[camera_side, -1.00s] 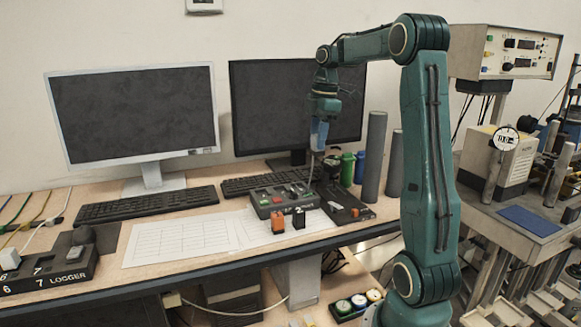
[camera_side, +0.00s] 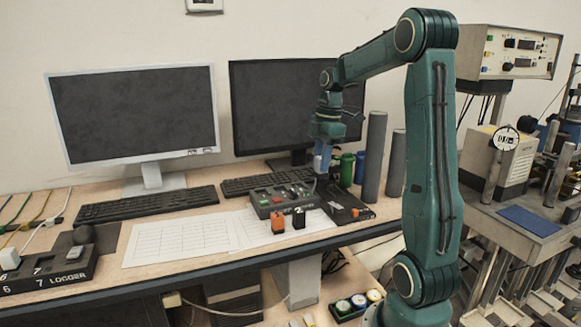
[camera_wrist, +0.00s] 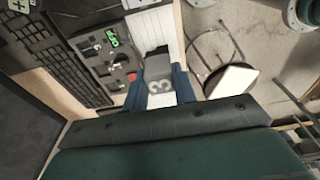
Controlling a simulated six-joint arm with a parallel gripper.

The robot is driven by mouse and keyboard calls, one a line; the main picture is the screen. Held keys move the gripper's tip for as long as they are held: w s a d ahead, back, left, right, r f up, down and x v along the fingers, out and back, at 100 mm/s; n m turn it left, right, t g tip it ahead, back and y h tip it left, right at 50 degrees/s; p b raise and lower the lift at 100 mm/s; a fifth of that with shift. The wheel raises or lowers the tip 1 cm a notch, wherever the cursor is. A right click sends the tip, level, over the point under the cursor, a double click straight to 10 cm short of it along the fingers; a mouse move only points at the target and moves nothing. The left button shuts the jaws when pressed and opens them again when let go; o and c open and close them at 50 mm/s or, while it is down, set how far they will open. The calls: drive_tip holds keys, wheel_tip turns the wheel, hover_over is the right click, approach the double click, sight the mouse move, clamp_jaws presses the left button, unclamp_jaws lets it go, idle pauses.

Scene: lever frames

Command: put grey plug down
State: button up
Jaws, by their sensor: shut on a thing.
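A control box (camera_side: 283,199) stands left of the tray. An orange plug (camera_side: 278,223) and a black plug (camera_side: 299,218) stand in front of it. Green (camera_side: 346,169) and blue (camera_side: 360,168) bottles and a tall grey cylinder (camera_side: 374,158) stand close right of my gripper.

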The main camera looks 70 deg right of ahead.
drive_tip(key=shift+f, duration=7.1)
drive_tip(key=shift+f, duration=0.15)
drive_tip(key=o, duration=1)
drive_tip(key=r, duration=0.8)
drive_tip(key=s+d+r, duration=0.1)
drive_tip(key=r, duration=0.3)
drive_tip(key=shift+r, duration=0.1)
drive_tip(key=shift+a, duration=0.1)
